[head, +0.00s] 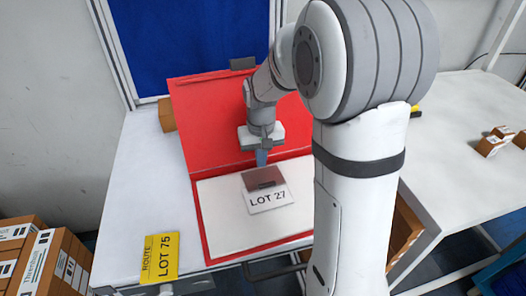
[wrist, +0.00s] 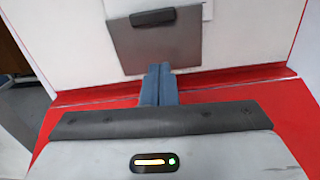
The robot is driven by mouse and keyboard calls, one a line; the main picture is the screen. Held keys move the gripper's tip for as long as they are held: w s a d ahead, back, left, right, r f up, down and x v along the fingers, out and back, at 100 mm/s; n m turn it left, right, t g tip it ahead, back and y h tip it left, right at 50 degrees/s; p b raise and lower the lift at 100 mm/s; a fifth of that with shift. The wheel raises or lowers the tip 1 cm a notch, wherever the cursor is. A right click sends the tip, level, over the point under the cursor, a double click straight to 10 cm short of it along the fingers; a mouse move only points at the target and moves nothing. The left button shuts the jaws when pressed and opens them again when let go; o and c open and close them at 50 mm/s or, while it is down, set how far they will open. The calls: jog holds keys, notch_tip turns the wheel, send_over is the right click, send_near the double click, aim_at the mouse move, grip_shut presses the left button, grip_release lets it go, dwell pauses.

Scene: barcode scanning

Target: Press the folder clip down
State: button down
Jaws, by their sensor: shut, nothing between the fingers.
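A red folder (head: 186,120) lies open on the white table, its cover leaning up at the back. White paper (head: 222,215) fills its front half. A grey clip plate (head: 262,178) lies on the paper at the top of a white LOT 27 card (head: 268,199). In the wrist view the clip plate (wrist: 160,52) has a dark bar (wrist: 152,18) at its far edge. My gripper (head: 262,158) is shut and empty, its blue fingers pointing down just behind the plate. In the wrist view the fingertips (wrist: 158,70) overlap the plate's near edge; contact cannot be told.
A yellow ROUTE LOT 75 card (head: 160,258) lies at the table's front left. Cardboard boxes (head: 40,262) are stacked at lower left. Small boxes (head: 492,145) sit on the right table.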

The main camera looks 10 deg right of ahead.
notch_tip(320, 180, up, 9)
jog(key=p, duration=0.6)
dwell(0.6)
dwell(0.3)
jog(key=s+r+t, duration=0.1)
jog(key=s+r, duration=0.2)
jog(key=s, duration=0.7)
jog(key=s+d+r+t, duration=0.1)
jog(key=s+r+t, duration=0.1)
jog(key=s, duration=0.7)
jog(key=shift+s+r, duration=0.35)
jog(key=shift+r, duration=0.1)
jog(key=shift+d, duration=0.1)
dwell(0.6)
